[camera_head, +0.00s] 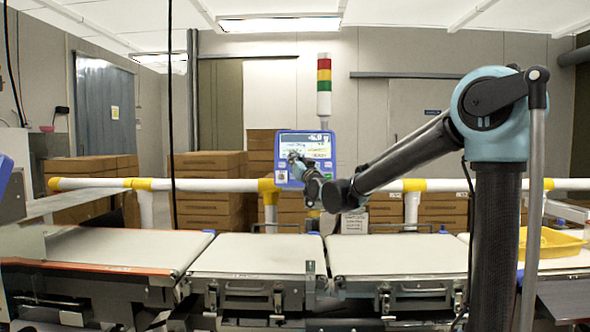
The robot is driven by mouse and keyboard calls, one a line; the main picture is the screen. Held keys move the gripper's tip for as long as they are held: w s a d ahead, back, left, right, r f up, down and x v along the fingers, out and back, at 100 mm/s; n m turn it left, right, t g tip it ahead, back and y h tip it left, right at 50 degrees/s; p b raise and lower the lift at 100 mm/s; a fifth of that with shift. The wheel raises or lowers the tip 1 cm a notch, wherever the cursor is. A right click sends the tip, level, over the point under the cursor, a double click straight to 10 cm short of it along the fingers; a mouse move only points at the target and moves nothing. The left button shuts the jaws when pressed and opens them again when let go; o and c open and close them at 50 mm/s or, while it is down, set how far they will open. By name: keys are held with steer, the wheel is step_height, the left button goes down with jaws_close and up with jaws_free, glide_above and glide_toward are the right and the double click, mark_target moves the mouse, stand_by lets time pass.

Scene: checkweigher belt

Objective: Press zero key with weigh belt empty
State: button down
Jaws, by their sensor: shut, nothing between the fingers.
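The blue-framed control panel (328,147) stands behind the belts, with a lit screen and keys. My gripper (293,157) is shut and empty in front of the panel's left part. Whether its tip touches the panel I cannot tell. My gripper and wrist cover part of the panel's lower area, and the zero key cannot be made out at this size. The middle belt section (257,254) and the one to its right (388,253) show bare white surfaces with nothing on them. Which of them is the weigh belt I cannot tell for sure.
A left belt (105,247) with an orange edge is also bare. A yellow tray (552,243) lies at the right. A white and yellow rail (220,185) runs behind the belts. Stacked brown boxes (208,205) stand beyond. A red, yellow and green signal light (324,85) rises above the panel.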

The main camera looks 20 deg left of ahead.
steer(key=shift+w+d, duration=0.2)
steer(key=w+a+f, duration=0.2)
steer(key=w, duration=0.6)
steer(key=shift+f, duration=0.25)
steer(key=shift+w, duration=0.15)
stand_by(1.4)
steer(key=shift+w+a, duration=0.1)
steer(key=shift+w, duration=0.1)
steer(key=shift+w+f, duration=0.15)
steer(key=shift+w, duration=0.25)
stand_by(0.9)
steer(key=shift+s, duration=0.1)
steer(key=shift+s+r, duration=0.25)
steer(key=shift+s, duration=0.45)
